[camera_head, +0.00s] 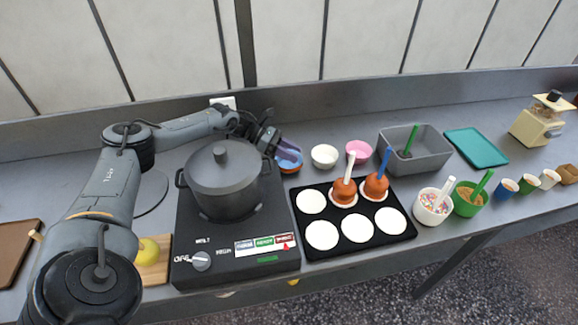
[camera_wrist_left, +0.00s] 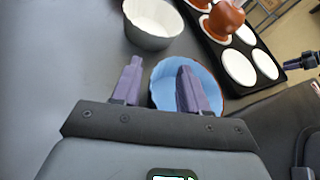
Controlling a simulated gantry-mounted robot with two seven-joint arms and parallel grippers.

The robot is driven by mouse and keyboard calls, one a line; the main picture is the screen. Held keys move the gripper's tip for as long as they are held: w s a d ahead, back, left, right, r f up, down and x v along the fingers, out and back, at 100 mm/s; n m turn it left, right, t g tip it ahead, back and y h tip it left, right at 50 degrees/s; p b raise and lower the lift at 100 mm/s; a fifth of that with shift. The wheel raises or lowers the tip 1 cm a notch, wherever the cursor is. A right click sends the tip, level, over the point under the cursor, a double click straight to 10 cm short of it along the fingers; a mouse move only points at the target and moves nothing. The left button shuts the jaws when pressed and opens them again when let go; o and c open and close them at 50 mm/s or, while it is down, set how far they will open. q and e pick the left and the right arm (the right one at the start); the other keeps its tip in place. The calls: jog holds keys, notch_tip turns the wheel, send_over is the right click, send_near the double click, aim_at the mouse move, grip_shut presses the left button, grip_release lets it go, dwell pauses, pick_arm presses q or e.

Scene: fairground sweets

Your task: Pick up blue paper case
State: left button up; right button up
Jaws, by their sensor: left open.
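The blue paper case (camera_head: 290,167) stands on the counter just right of the pot, partly hidden by my left gripper (camera_head: 285,152) in the head view. In the left wrist view the blue paper case (camera_wrist_left: 205,82) is a round, empty cup with a fluted wall. My left gripper (camera_wrist_left: 159,66) is open there. One finger overlaps the case's opening in the picture and the other is left of the case, so the near-left rim lies between them. I cannot tell whether either finger touches it.
A white case (camera_head: 324,156) and a pink case (camera_head: 359,151) stand to the right. A black tray (camera_head: 384,249) with white discs and two toffee apples lies in front. The lidded pot (camera_head: 222,182) on the hob is close on the left. A grey bin (camera_head: 432,158) stands further right.

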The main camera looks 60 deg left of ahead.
pick_arm(q)
grip_shut()
dwell(0.3)
